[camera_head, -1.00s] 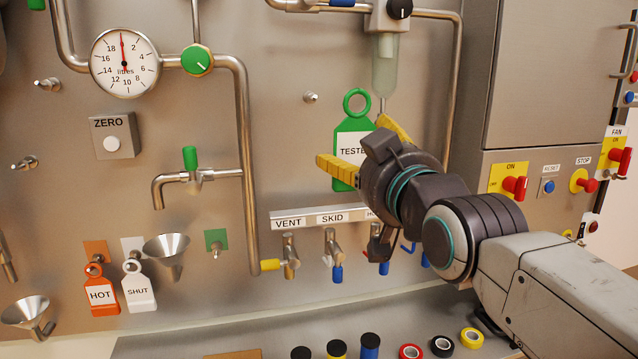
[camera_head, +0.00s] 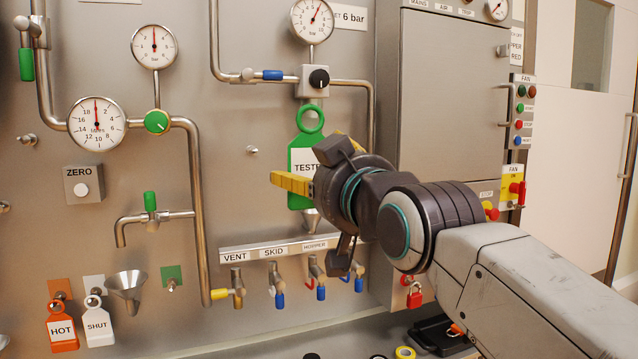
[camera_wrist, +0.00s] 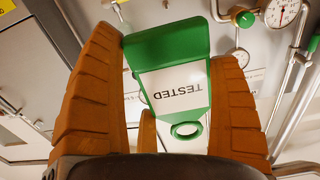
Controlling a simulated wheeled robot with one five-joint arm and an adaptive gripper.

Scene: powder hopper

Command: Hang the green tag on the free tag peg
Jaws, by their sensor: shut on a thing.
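The green tag (camera_head: 302,141) has a ring at its top and a white label reading TESTED. It hangs upright in my gripper (camera_head: 312,166), in front of the panel and right of the middle pipes. In the wrist view the tag (camera_wrist: 180,52) sits between the two fingers, its label upside down and its ring clear of them. A bare peg (camera_head: 171,284) sticks out of a small green plate (camera_head: 172,271), lower left of my gripper. My gripper's dark body hides part of the tag's right side.
Left of the green plate, an orange HOT tag (camera_head: 62,330) and a white SHUT tag (camera_head: 97,323) hang on pegs. A funnel (camera_head: 127,287) stands between SHUT and the green plate. A tap (camera_head: 151,217) and a vertical pipe (camera_head: 197,220) project nearby. Valves hang below the label rail (camera_head: 272,250).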

